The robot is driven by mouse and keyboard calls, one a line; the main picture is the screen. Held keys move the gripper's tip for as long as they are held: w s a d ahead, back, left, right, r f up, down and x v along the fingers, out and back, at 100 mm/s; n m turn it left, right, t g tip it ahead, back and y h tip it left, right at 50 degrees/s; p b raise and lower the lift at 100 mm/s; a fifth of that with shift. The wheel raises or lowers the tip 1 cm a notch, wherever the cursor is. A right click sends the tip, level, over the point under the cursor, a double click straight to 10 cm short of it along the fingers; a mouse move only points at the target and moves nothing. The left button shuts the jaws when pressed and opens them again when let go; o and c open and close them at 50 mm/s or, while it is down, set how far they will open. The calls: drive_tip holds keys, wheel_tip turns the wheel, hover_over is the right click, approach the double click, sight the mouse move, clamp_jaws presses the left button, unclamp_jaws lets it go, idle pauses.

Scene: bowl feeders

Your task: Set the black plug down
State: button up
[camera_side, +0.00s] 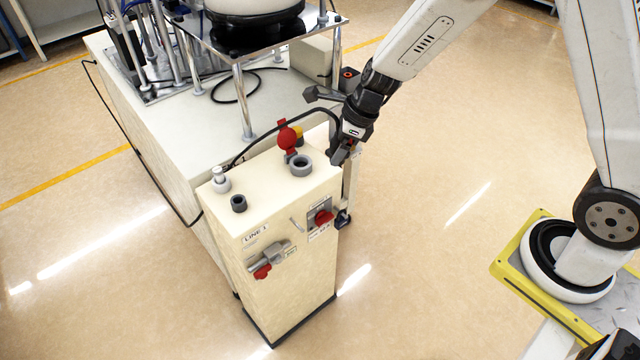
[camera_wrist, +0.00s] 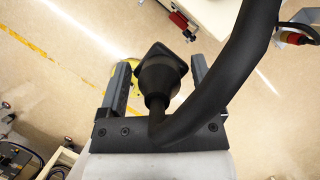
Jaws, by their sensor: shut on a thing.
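The black plug (camera_wrist: 161,75) sits between the two fingers of my gripper (camera_wrist: 161,85) in the wrist view, with its thick black cable (camera_wrist: 228,80) curving off to the upper right. My gripper (camera_side: 339,154) is shut on it. In the side view my gripper is just right of the cream LINE 1 cabinet (camera_side: 285,262), near the height of its top. There the plug is hard to make out against the dark fingers. The cable (camera_side: 262,142) arches from my gripper leftwards behind the cabinet top.
The cabinet top carries a grey round socket (camera_side: 301,166), a raised red cap (camera_side: 288,137), a small black fitting (camera_side: 239,204) and a grey-white fitting (camera_side: 220,182). A feeder bench (camera_side: 185,125) stands behind. Open floor lies to the right.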

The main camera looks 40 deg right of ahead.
drive_tip(key=s+a, duration=0.3)
drive_tip(key=a, duration=0.3)
approach(271, 195)
drive_tip(key=shift+a+r, duration=0.15)
drive_tip(key=shift+a, duration=0.35)
drive_tip(key=shift+w+f, duration=0.45)
drive_tip(key=shift+w+a+f, duration=0.1)
drive_tip(key=shift+w+f, duration=0.15)
drive_tip(key=shift+f, duration=1.6)
drive_tip(key=shift+f, duration=0.1)
